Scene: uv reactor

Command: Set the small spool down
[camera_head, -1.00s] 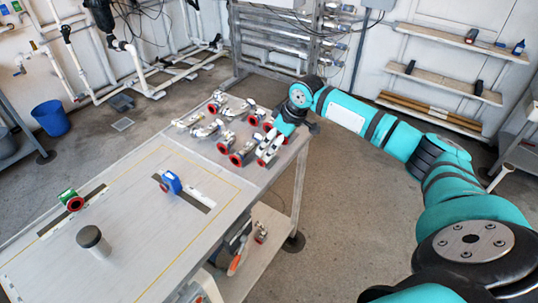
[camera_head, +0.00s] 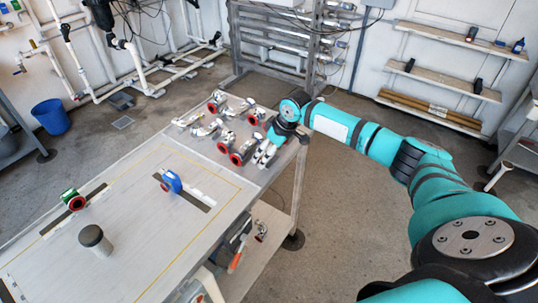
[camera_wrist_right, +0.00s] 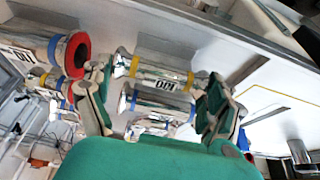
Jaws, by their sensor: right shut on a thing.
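My right gripper (camera_head: 266,152) is over the near right corner of the table's parts area, fingers pointing down. In the right wrist view, its fingers (camera_wrist_right: 155,78) are shut across a short metallic spool with yellow bands and a dark label (camera_wrist_right: 162,84), which I take to be the small spool. In the head view the spool is mostly hidden by the gripper. Whether it touches the table (camera_head: 130,225) is not clear. My left gripper is not in view.
Several metallic fittings, some with red flanges (camera_head: 236,159), lie close to the left of and behind my gripper. A blue-wheeled part (camera_head: 172,182), a green part (camera_head: 70,197) and a dark-capped cylinder (camera_head: 94,240) stand on the near table. Bare table lies between them.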

